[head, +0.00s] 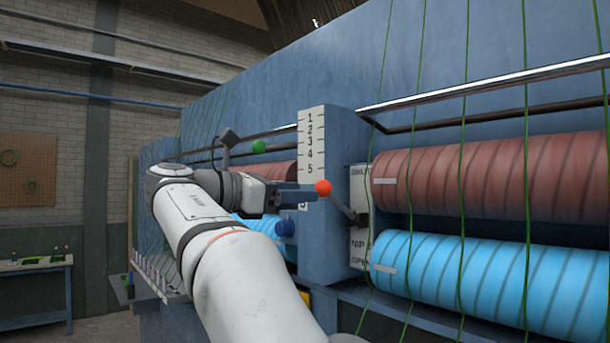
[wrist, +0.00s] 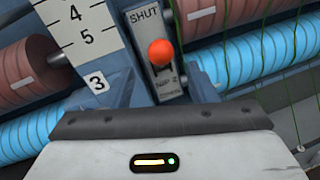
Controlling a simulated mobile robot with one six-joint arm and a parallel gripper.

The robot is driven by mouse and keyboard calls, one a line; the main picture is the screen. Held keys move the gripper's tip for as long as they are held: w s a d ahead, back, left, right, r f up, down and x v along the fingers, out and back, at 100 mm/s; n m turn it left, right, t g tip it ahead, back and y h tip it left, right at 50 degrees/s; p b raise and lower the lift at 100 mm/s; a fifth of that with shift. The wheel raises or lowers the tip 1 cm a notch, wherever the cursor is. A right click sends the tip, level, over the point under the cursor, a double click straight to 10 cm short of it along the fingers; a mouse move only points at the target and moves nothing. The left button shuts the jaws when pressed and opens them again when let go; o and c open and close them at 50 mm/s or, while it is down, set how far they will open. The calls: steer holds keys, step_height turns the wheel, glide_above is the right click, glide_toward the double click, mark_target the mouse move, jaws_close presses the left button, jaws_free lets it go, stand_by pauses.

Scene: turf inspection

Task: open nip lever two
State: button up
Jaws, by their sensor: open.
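The nip lever two has an orange-red ball knob (head: 322,187) on a dark arm (head: 343,207) that slants down to a label plate (head: 359,240). In the wrist view the knob (wrist: 162,53) stands in front of the plate (wrist: 139,20), marked SHUT at the top and NIP 2 lower down; the lowest word is hard to read. The knob sits higher than the lever's pivot, towards the SHUT end. My gripper (head: 308,193) is open, with its blue-grey fingers level and their tips right at the knob. I cannot tell whether they touch it.
A red-brown roller (head: 500,178) and a light-blue roller (head: 480,280) lie right of the lever. A numbered scale (head: 311,140) is on the blue post beside it. A green knob (head: 259,146) and a blue knob (head: 285,229) stand nearby. Green strands hang in front of the rollers.

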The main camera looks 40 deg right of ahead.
mark_target(321, 188)
steer(key=shift+s+d+r, duration=0.15)
steer(key=shift+d+r, duration=0.15)
steer(key=shift+r, duration=0.1)
steer(key=d, duration=0.2)
steer(key=d+p, duration=0.1)
steer(key=d, duration=0.1)
steer(key=s+d, duration=0.1)
steer(key=d, duration=0.2)
steer(key=shift+d+f+p, duration=0.1)
steer(key=shift+p, duration=0.2)
jaws_close()
